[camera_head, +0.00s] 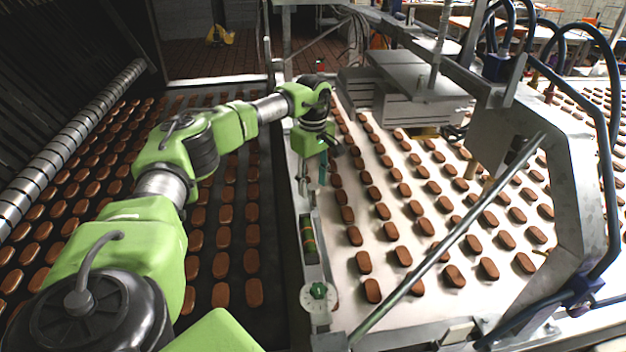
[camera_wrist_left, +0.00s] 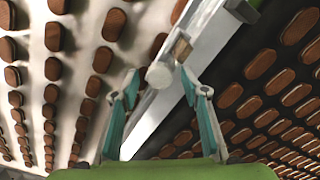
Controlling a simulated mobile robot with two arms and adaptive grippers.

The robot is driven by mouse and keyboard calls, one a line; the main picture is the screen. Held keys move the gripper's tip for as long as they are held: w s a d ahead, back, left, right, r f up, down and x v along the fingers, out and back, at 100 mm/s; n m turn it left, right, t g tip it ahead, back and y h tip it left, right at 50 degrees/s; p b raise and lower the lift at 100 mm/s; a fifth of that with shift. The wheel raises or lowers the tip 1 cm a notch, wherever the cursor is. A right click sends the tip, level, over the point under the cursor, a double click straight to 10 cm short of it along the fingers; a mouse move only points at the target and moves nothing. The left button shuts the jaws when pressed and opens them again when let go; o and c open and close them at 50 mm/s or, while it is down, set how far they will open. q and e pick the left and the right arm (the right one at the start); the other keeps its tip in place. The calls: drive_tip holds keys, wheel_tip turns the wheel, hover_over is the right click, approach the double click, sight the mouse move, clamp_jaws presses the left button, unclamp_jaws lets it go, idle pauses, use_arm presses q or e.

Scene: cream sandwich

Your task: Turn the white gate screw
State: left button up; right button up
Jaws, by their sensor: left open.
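A white round screw (camera_wrist_left: 160,75) with a metal block behind it shows on the pale rail in the left wrist view. It appears between the two teal-and-grey fingers of my left gripper (camera_wrist_left: 158,84), which is open, with a gap on each side. In the head view my left gripper (camera_head: 312,175) hangs over the far part of the rail between the two belts, partly hidden by its own wrist. A white round knob (camera_head: 319,291) with green marks sits at the near end of that rail. I cannot tell whether both views show the same screw. My right gripper is not seen.
Brown oval biscuits lie in rows on the dark belt (camera_head: 236,318) at left and the white belt (camera_head: 420,300) at right. A slanting metal bar (camera_head: 450,240) and a steel frame (camera_head: 575,180) with hoses stand at right. A grey machine box (camera_head: 415,100) stands behind.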

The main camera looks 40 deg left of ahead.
use_arm(q)
drive_tip(key=shift+f, duration=0.2)
drive_tip(key=c, duration=0.9)
drive_tip(key=shift+c, duration=1)
